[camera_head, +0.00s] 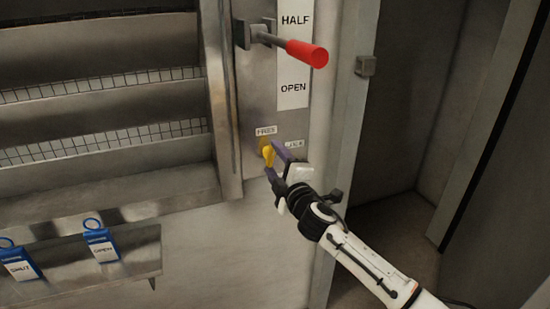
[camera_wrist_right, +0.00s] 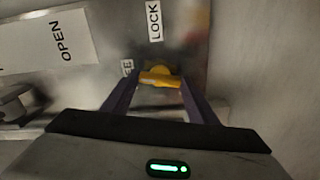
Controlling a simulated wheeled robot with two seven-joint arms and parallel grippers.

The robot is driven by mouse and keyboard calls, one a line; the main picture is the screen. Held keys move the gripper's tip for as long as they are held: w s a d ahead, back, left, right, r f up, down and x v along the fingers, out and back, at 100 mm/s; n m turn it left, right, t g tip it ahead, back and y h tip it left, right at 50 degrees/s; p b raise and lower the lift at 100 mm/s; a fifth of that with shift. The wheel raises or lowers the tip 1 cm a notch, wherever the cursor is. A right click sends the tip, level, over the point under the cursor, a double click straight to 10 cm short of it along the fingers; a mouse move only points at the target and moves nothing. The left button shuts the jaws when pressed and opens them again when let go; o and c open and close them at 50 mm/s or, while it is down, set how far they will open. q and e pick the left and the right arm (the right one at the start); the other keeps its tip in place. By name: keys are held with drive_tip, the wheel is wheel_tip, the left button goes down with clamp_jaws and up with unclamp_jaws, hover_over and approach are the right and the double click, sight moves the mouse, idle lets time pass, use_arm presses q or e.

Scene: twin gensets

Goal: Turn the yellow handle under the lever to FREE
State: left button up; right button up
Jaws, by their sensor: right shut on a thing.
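The yellow handle (camera_head: 268,154) is on the steel panel, below the lever with the red grip (camera_head: 307,54). In the head view the bar looks nearly upright. My left gripper is not in view.
The lever sticks out above my gripper, beside the HALF and OPEN plate (camera_head: 293,55). Blue tags (camera_head: 101,243) marked OPEN and SHUT hang on a ledge at lower left. Metal shelves (camera_head: 100,90) fill the upper left. A recess (camera_head: 400,130) opens on the right.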

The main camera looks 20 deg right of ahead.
drive_tip(key=shift+n+p, duration=0.35)
drive_tip(key=shift+n, duration=0.95)
drive_tip(key=o, duration=1)
drive_tip(key=shift+o, duration=0.2)
drive_tip(key=s, duration=1)
drive_tip(key=shift+s+d, duration=0.15)
